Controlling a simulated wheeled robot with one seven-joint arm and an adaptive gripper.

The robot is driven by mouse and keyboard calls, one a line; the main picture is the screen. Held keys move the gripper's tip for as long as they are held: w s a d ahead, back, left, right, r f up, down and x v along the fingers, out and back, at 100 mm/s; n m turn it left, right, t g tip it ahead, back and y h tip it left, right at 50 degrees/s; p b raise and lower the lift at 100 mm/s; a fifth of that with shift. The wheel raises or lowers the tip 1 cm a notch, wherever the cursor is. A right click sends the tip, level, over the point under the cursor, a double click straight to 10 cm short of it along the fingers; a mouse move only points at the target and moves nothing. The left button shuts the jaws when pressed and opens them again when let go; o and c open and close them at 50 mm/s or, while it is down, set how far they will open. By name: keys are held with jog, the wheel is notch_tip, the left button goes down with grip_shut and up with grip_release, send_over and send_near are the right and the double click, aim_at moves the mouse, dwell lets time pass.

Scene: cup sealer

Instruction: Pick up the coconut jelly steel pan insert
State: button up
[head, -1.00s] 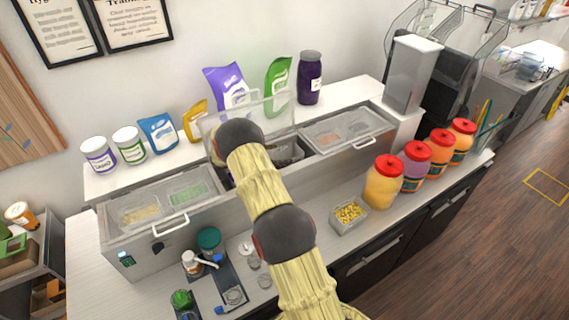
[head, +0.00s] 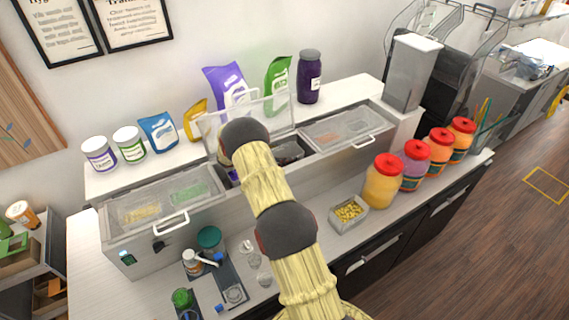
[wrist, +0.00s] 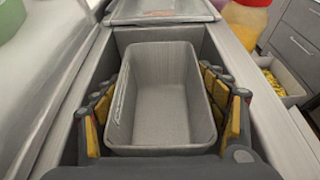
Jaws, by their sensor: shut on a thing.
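A grey rectangular steel pan insert (wrist: 160,114) shows in the wrist view, upright and empty inside, with a faint marking on its left wall. I cannot read whether it is the coconut jelly one. My gripper (wrist: 158,92) has its yellow-padded fingers along the left and right sides of this pan and is shut on it. The pan is within or just above the well of the counter unit (wrist: 115,40); its exact height is unclear. In the head view my arm hides the gripper and most of the pan.
The clear middle lid (head: 268,112) stands raised behind the well. Closed lidded sections lie at left (head: 165,195) and right (head: 340,128). A small pan of yellow pieces (head: 348,213) and red-lidded jars (head: 383,182) stand on the front counter. Bags and tubs line the back shelf.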

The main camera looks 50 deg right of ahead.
jog(key=c, duration=0.6)
jog(key=shift+r, duration=0.1)
jog(key=shift+c, duration=0.3)
